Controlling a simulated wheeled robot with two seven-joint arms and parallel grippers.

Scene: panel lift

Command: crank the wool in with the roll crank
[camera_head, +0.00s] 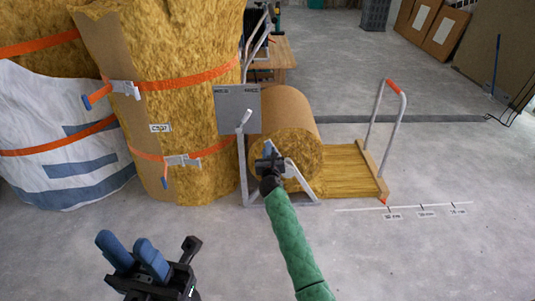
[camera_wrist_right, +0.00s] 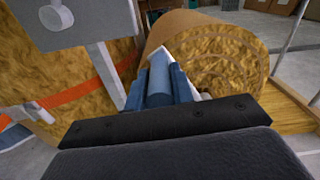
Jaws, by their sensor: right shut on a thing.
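The wool roll (camera_head: 285,110) lies on a metal frame, with brown backing outside and yellow wool spiralling at its end. It also shows in the right wrist view (camera_wrist_right: 225,50). A flat strip of wool (camera_head: 345,172) runs from it to the right along the floor, ending at a wooden bar (camera_head: 376,175). The light metal roll crank (camera_head: 302,180) is at the roll's near end. My right gripper (camera_head: 270,163) is shut on the crank's grip (camera_wrist_right: 159,75), a blue-grey cylinder between the fingers. My left gripper (camera_head: 133,248) is open and empty, low at the left, away from the roll.
A hoop handle with an orange grip (camera_head: 393,87) stands at the strip's end. A grey plate (camera_head: 237,108) on a post and tall strapped wool bales (camera_head: 185,70) stand left of the roll. The floor in front is clear.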

